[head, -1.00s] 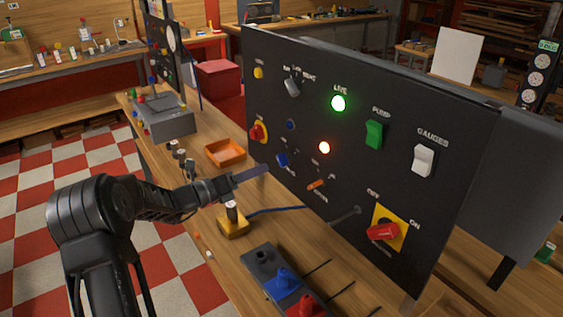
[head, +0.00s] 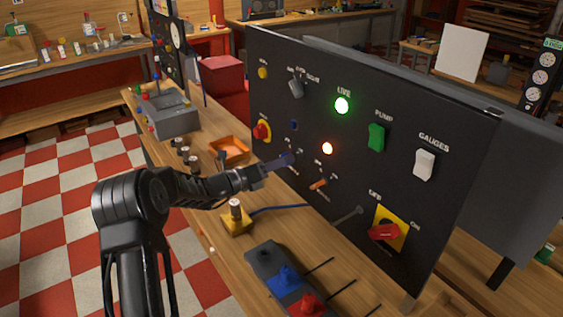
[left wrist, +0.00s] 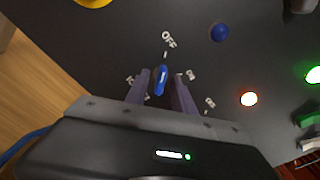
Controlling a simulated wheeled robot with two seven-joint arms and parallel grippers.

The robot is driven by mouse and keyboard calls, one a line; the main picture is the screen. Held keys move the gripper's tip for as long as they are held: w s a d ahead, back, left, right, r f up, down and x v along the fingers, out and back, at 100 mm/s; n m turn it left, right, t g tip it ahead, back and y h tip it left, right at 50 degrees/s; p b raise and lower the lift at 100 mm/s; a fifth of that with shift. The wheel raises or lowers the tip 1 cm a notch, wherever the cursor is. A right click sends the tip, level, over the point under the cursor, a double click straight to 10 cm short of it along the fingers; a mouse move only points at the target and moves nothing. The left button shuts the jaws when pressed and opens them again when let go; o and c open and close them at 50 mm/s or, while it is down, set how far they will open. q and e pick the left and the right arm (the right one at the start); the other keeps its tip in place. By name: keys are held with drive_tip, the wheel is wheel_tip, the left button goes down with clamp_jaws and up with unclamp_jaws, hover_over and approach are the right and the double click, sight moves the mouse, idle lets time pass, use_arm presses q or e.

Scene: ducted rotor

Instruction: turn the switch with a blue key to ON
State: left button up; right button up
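The switch with a blue key (left wrist: 161,84) is on the dark panel in the left wrist view. Its key stands nearly upright in the picture, toward the OFF label; an ON label is to its right. My left gripper (left wrist: 160,77) is open, with one finger on each side of the key. I cannot tell whether either finger touches it. In the head view my left gripper (head: 288,160) is at the panel and mostly hides the blue key. My right gripper is not in view.
A switch with an orange key (head: 318,184) is close to the right of my gripper. A blue button (head: 293,125) and a lit orange lamp (head: 327,148) are above. An orange tray (head: 231,150) and a yellow-based joystick (head: 236,222) are on the bench.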

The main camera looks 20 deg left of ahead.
use_arm(q)
clamp_jaws()
idle(0.5)
drive_tip(key=shift+w+a+f+m+b, duration=0.1)
drive_tip(key=shift+m+b, duration=8)
drive_tip(key=shift+b, duration=3.65)
drive_tip(key=shift+o, duration=0.6)
unclamp_jaws()
